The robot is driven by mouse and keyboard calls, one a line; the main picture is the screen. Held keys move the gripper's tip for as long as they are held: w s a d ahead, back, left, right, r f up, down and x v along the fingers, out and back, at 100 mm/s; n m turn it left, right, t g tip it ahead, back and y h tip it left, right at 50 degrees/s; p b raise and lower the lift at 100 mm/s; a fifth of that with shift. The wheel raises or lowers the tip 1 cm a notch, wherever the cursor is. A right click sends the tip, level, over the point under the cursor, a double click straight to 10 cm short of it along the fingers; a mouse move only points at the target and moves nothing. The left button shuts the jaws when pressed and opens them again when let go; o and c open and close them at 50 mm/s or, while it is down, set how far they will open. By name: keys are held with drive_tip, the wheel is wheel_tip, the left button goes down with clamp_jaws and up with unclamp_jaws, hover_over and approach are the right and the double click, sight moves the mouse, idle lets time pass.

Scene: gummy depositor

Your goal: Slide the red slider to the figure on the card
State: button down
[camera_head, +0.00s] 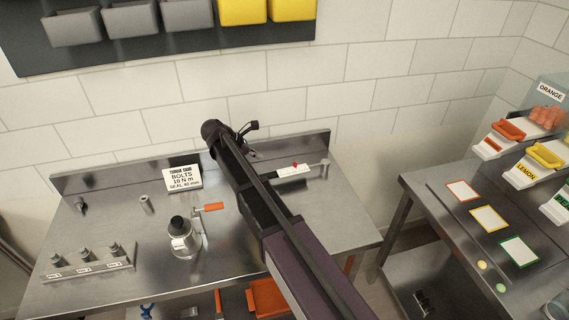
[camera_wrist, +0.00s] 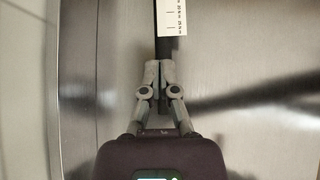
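The red slider (camera_head: 295,165) sits on a white scale strip (camera_head: 288,172) at the back right of the steel bench in the head view. The strip's printed end also shows at the top of the wrist view (camera_wrist: 172,18), with a dark rail (camera_wrist: 162,48) beside and below it. The slider is outside the wrist view. The white card (camera_head: 182,179) stands at the back and reads bolts 18 N m and seal, seemingly 40 mm. My gripper (camera_wrist: 159,72) has its fingertips together at the rail's near end, with nothing visibly held. My arm mostly hides it in the head view.
A small device with an orange handle (camera_head: 208,207) stands mid-bench. A rack of fittings (camera_head: 90,265) is at front left. A backsplash (camera_head: 110,174) runs behind. A second table (camera_head: 440,205) with coloured cards stands to the right.

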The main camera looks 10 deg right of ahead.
sight(295, 165)
drive_tip(key=shift+d+f, duration=0.15)
drive_tip(key=shift+b+x, duration=0.8)
drive_tip(key=b+x, duration=0.5)
drive_tip(key=x, duration=0.3)
drive_tip(key=shift+b, duration=0.3)
drive_tip(key=d, duration=0.2)
drive_tip(key=shift+w+d, duration=0.25)
drive_tip(key=shift+d, duration=0.1)
drive_tip(key=shift+w+d, duration=0.15)
drive_tip(key=shift+d, duration=0.45)
drive_tip(key=shift+w+d, duration=0.2)
drive_tip(key=shift+d, duration=0.8)
drive_tip(key=shift+a, duration=0.1)
